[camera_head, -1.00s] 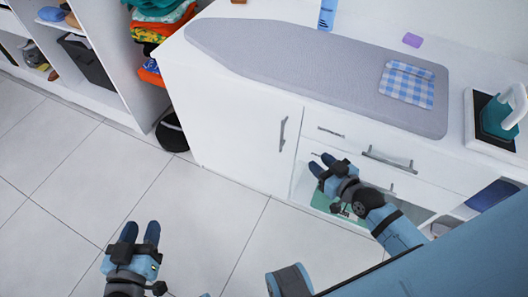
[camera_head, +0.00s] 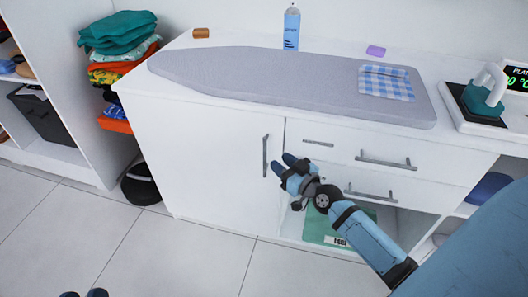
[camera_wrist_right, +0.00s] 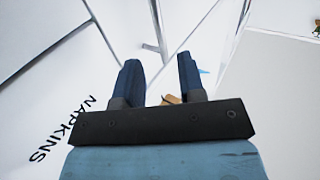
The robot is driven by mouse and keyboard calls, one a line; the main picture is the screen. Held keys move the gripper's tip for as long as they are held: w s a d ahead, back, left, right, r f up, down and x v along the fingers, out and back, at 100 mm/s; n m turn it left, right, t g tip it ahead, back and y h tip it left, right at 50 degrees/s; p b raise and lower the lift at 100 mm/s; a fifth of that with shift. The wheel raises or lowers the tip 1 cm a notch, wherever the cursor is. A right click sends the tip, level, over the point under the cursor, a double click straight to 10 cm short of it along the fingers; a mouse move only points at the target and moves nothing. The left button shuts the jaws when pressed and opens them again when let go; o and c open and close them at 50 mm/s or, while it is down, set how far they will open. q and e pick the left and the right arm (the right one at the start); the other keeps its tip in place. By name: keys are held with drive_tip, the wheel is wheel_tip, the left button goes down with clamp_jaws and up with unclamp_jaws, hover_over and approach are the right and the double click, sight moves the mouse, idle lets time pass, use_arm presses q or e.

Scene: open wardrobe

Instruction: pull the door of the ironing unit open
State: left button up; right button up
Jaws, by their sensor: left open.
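The white door (camera_head: 195,160) of the ironing unit looks shut, flush with the front of the cabinet. Its upright grey bar handle (camera_head: 265,155) is near the door's right edge. My right gripper (camera_head: 281,163) is just right of the handle in the head view, with its fingers pointing up and left. The right wrist view shows its two dark fingers (camera_wrist_right: 159,75) apart with nothing held between them. My left gripper (camera_head: 84,293) shows only its dark fingertips at the bottom left edge, apart and far from the door.
Right of the door are drawers with bar handles (camera_head: 386,161) and an open lower space with a green item (camera_head: 325,228). An ironing board (camera_head: 270,75) and an iron (camera_head: 483,95) are on top. A black round object (camera_head: 141,185) is on the floor left; the floor before the door is clear.

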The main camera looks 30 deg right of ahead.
sight(265, 150)
use_arm(q)
drive_tip(key=shift+s+d+r+t+h+b, duration=0.15)
drive_tip(key=shift+r+t+h+b, duration=0.1)
drive_tip(key=shift+r, duration=0.25)
drive_tip(key=shift+d+r+t+h+b, duration=0.15)
drive_tip(key=shift+r+t+b, duration=0.1)
drive_tip(key=shift+r, duration=0.2)
use_arm(e)
drive_tip(key=w+a, duration=0.1)
drive_tip(key=w, duration=0.6)
drive_tip(key=shift+w, duration=0.35)
drive_tip(key=shift+c, duration=0.2)
clamp_jaws()
